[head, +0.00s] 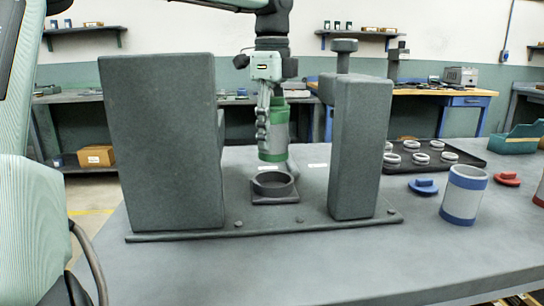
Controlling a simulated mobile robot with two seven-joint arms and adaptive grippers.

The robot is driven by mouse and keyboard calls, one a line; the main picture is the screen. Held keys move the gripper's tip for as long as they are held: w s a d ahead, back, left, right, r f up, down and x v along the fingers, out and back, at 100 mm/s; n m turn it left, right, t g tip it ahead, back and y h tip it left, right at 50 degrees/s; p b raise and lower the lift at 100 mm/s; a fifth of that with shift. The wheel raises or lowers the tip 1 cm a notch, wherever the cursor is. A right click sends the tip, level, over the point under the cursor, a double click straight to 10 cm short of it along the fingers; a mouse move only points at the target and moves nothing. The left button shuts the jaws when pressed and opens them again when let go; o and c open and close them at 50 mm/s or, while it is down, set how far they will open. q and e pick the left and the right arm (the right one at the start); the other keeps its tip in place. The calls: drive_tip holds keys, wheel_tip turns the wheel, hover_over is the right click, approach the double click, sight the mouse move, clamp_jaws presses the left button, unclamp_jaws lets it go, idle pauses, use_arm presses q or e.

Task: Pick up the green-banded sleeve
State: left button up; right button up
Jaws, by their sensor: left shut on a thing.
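The green-banded sleeve (273,130) is a grey cylinder with green bands at its top and bottom. My left gripper (264,115) is shut on it. The sleeve is upright, between the two grey blocks of the fixture, and appears just above the dark ring seat (273,184). I cannot tell the exact gap between the sleeve and the seat. Part of the sleeve's left side is hidden by the gripper fingers. My right gripper is not in view.
A tall grey block (160,145) stands left and a narrower one (360,150) right, on a base plate. To the right are a blue-banded sleeve (464,195), a blue lid (424,187), a red lid (507,179) and a dark tray (470,161) with several rings. The front table is clear.

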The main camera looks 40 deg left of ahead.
use_arm(q)
wheel_tip(320, 180, up, 15)
drive_tip(key=shift+r+p, duration=0.1)
drive_tip(key=shift+p, duration=0.95)
wheel_tip(320, 180, up, 5)
drive_tip(key=p, duration=0.2)
drive_tip(key=f+m, duration=0.1)
drive_tip(key=f, duration=0.2)
drive_tip(key=s+f+m+b, duration=0.1)
drive_tip(key=f, duration=0.3)
drive_tip(key=s+f+m, duration=0.1)
drive_tip(key=f+m, duration=0.1)
drive_tip(key=f, duration=0.1)
drive_tip(key=shift+s+d+f+b, duration=0.15)
drive_tip(key=shift+d+b, duration=0.25)
use_arm(e)
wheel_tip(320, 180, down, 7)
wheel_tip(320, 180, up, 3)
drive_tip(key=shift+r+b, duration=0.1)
drive_tip(key=shift+b, duration=0.4)
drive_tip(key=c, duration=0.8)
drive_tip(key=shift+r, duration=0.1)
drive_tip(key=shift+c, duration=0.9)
use_arm(q)
drive_tip(key=s+d+f+m, duration=0.2)
drive_tip(key=d+f+m, duration=0.1)
drive_tip(key=f, duration=0.5)
drive_tip(key=shift+s+d+f+m, duration=0.35)
drive_tip(key=shift+s+m, duration=0.05)
drive_tip(key=shift+m, duration=0.2)
